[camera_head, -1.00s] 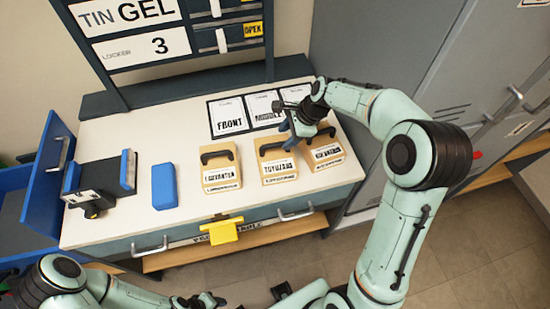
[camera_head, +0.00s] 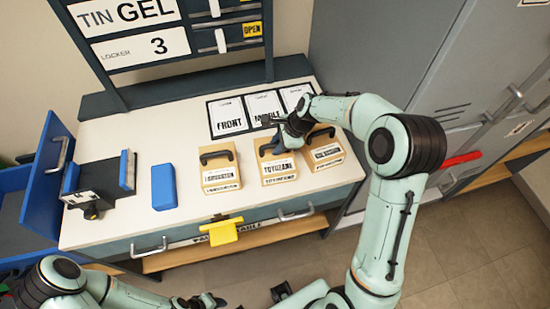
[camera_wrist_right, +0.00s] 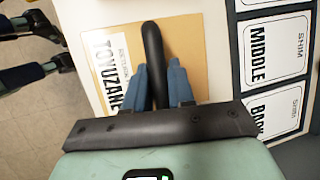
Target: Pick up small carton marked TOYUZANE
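The small carton marked TOYUZANE (camera_head: 279,172) is tan with a white label and a black arched handle, and stands in the middle of three cartons on the white bench. My right gripper (camera_head: 279,146) is at its top. In the right wrist view the TOYUZANE carton (camera_wrist_right: 105,30) lies below my right gripper (camera_wrist_right: 158,75). The blue fingers are on either side of the black handle (camera_wrist_right: 152,45), close against it with little gap showing. The carton rests on the bench. My left arm shows at the lower left, but its fingers are not clear.
A similar carton (camera_head: 220,177) stands to the left and another (camera_head: 324,155) close to the right. Marked cards FRONT (camera_head: 230,117) and MIDDLE (camera_head: 262,108) lie behind. A blue block (camera_head: 164,187) and a dark fixture (camera_head: 98,190) are farther left.

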